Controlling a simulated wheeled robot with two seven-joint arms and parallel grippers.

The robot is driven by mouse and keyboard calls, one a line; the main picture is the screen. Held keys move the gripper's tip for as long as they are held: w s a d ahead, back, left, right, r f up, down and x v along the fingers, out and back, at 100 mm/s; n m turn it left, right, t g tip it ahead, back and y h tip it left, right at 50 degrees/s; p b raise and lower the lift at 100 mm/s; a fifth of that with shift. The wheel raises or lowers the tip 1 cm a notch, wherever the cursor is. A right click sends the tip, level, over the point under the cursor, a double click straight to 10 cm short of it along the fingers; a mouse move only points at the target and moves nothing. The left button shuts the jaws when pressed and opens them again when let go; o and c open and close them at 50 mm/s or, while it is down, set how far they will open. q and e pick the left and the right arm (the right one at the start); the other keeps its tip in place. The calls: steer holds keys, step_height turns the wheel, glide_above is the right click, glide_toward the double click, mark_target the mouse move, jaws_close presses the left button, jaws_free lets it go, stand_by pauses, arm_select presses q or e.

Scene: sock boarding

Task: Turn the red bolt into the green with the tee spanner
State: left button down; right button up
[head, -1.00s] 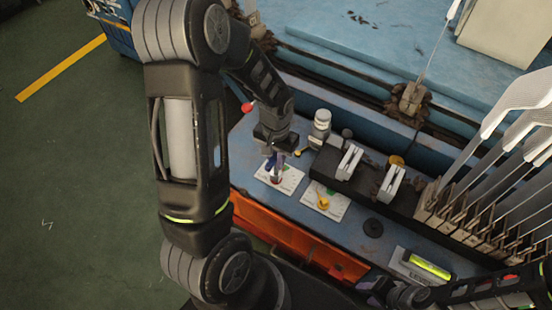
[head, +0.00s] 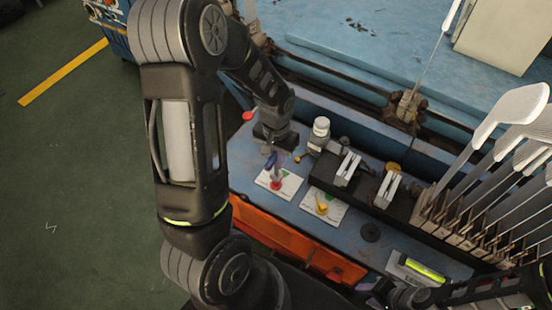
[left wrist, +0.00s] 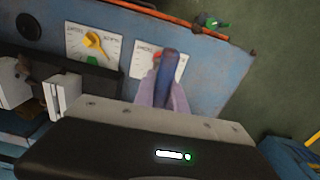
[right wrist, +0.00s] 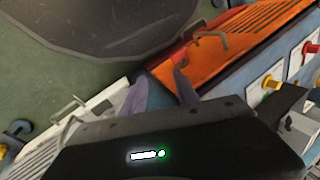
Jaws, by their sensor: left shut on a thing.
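The red bolt (head: 277,185) sits on a white marked card on the blue bench, below my left gripper (head: 273,152). My left gripper is shut on the blue tee spanner (head: 270,160), whose blue part shows between the fingers in the left wrist view (left wrist: 166,68). The spanner's lower end is close above or on the red bolt; I cannot tell if it is seated. A bit of red shows beside it in the left wrist view (left wrist: 158,57). My right gripper (right wrist: 165,85) looks open and empty, over the bench's front side.
A second card with a yellow bolt (head: 321,208) lies right of the red one. A dark block with grey clamps (head: 347,168) and a white-capped bottle (head: 321,126) stand behind. White sock boards (head: 510,108) rise at the right. A level (head: 424,270) lies front right.

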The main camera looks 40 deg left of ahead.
arm_select(q)
steer(key=shift+r+p, duration=0.7)
steer(key=shift+r, duration=0.4)
steer(key=shift+s, duration=0.15)
steer(key=shift+s, duration=0.25)
steer(key=r, duration=0.1)
steer(key=w+r, duration=0.1)
steer(key=r, duration=0.1)
steer(key=shift+w+a+n+p, duration=0.3)
steer(key=shift+w+n+p, duration=0.05)
steer(key=shift+n, duration=0.05)
steer(key=w+d+r+m+p, duration=0.1)
steer(key=w+d+r+p, duration=0.2)
steer(key=w+d+r, duration=0.3)
steer(key=w+d+r+m+p, duration=0.1)
steer(key=w+d+r+p, duration=0.3)
steer(key=r, duration=0.8)
steer(key=w+d, duration=0.2)
steer(key=d, duration=0.2)
steer(key=shift+d+r+m, duration=0.15)
steer(key=shift+r+m, duration=0.15)
steer(key=shift+r, duration=0.05)
